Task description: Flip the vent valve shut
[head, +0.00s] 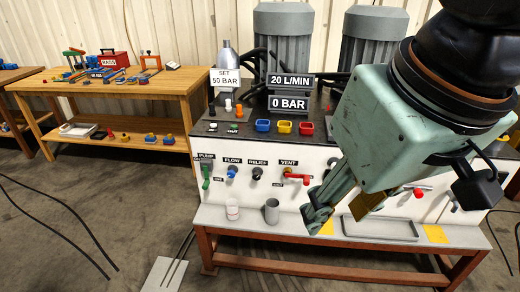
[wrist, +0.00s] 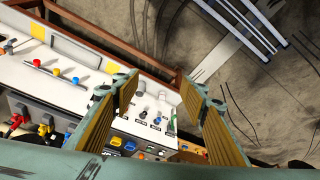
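The vent valve (head: 297,177) is on the front panel under the VENT label (head: 288,162). Its red lever lies roughly level, its end to the right. My gripper (head: 340,207) is in front of the panel, to the right of and lower than the lever, apart from it in the head view. In the wrist view my gripper (wrist: 158,88) has its two fingers wide apart with nothing between them. I cannot make out the vent lever there; the left finger covers part of the panel. My arm hides part of the panel's right side in the head view.
The pump's green lever (head: 205,176), blue flow knob (head: 231,171) and black relief knob (head: 257,173) sit left of the vent. Displays (head: 290,91) read 20 L/MIN and 0 BAR. A grey cup (head: 271,211) and a white cup (head: 232,209) stand on the ledge below.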

